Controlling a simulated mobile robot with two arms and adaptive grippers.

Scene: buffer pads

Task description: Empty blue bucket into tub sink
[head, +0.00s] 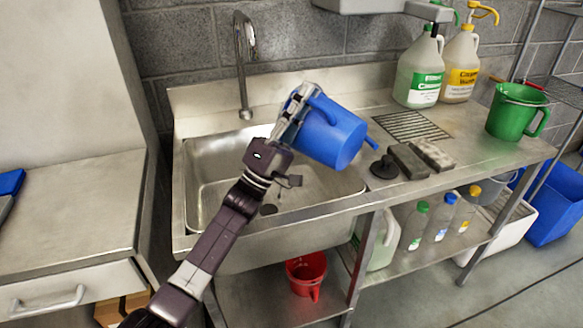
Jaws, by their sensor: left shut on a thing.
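The blue bucket (333,135) is held over the right part of the tub sink, tilted on its side with its base toward me. Its opening is turned away and its inside is hidden. My left gripper (297,104) is shut on the bucket at its upper left side. The tub sink (210,172) is a steel basin below the gripper and bucket, with a drain near its front. No stream of water shows. My right gripper is not in view.
A tall faucet (243,60) stands behind the sink. A black plunger-like item (384,168) and sponges (408,161) lie on the right counter, with jugs (418,72) and a green bucket (514,110) beyond. A red bucket (306,272) is below.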

